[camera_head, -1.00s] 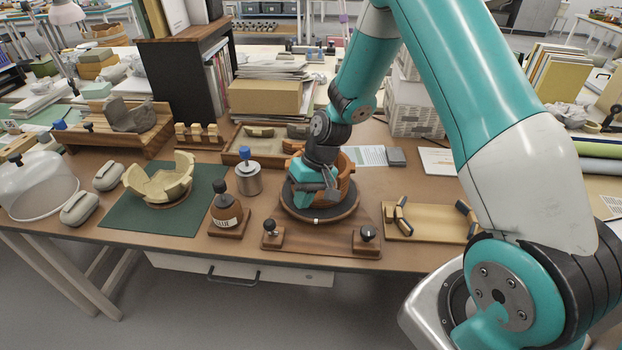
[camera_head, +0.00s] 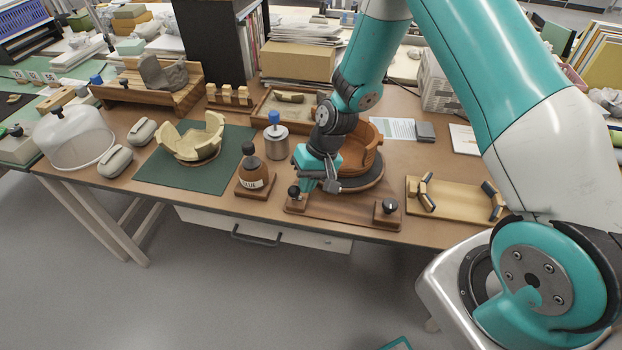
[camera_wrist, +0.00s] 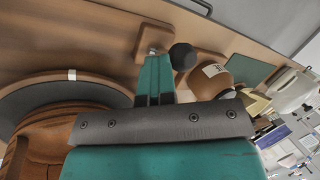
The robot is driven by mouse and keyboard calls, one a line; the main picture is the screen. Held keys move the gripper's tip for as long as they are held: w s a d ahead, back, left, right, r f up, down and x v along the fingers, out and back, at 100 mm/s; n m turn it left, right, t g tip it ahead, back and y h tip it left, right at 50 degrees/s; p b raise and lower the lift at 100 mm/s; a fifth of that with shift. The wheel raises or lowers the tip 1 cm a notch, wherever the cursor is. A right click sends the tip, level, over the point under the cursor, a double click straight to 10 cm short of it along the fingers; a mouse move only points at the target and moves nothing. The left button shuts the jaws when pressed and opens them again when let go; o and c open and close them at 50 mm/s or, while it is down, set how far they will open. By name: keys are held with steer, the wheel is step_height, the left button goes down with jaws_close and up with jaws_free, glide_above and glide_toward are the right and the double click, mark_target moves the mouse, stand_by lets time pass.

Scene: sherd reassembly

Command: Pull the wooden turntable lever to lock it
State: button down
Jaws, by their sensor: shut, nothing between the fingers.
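The turntable (camera_head: 363,185) is a dark round disc on a wooden base board (camera_head: 345,212). A brown, partly assembled pot (camera_head: 368,150) stands on it and also shows in the wrist view (camera_wrist: 45,140). Which one is the lever I cannot tell for certain. My gripper (camera_head: 318,186) is shut and empty, low beside the left knob. In the wrist view, the fingers (camera_wrist: 154,75) reach the wooden block, with the black knob (camera_wrist: 183,56) close beside them.
A wooden tray with dark-ended pieces (camera_head: 455,202) lies to the right. A cream bowl (camera_head: 193,145) sits on a green mat (camera_head: 180,178) farther left.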

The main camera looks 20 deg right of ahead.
steer(key=shift+s+a, duration=0.15)
steer(key=shift+a, duration=0.2)
steer(key=shift+w+d, duration=0.35)
steer(key=shift+w, duration=0.4)
steer(key=shift+d, duration=0.45)
steer(key=d, duration=0.3)
steer(key=shift+s+d, duration=0.15)
steer(key=shift+s, duration=0.15)
steer(key=v, duration=0.9)
steer(key=s+d+r+t+y+b, duration=0.1)
steer(key=s+d+r+y+b, duration=0.15)
steer(key=d+y+b, duration=0.6)
steer(key=shift+m+h, duration=0.4)
steer(key=shift+h, duration=0.45)
steer(key=p+x, duration=0.1)
steer(key=x, duration=0.5)
steer(key=p+x, duration=0.1)
steer(key=x, duration=0.5)
steer(key=w+p+x, duration=0.1)
steer(key=x, duration=0.5)
steer(key=shift+f, duration=0.35)
